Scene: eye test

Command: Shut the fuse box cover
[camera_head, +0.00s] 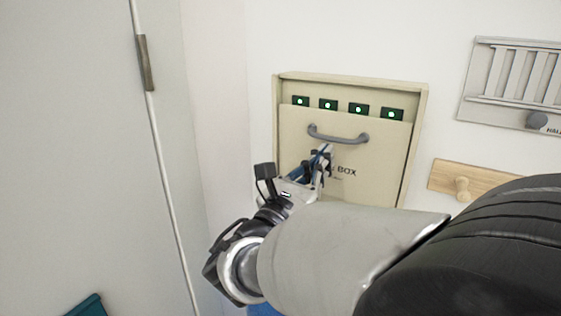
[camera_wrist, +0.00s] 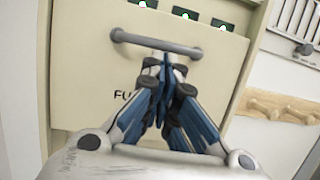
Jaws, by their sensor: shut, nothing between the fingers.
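The cream fuse box (camera_head: 350,84) is on the white wall. Its cover (camera_head: 375,150) has a grey bar handle (camera_head: 338,138) near its top edge and dark lettering partly hidden by my gripper. A strip with several green lights (camera_head: 358,109) shows above the cover's top edge, so the cover is not fully shut. My gripper (camera_head: 322,154) is shut and empty, in front of the cover just below the handle. In the wrist view the closed fingertips (camera_wrist: 168,72) appear below the handle (camera_wrist: 155,43); I cannot tell whether they touch the cover (camera_wrist: 85,85).
A grey slatted panel (camera_head: 515,75) with a dark knob is on the wall at the upper right. A wooden board with a peg (camera_head: 463,187) is right of the box. A pale door (camera_head: 75,150) with a hinge stands at left. A teal object (camera_head: 88,306) shows at bottom left.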

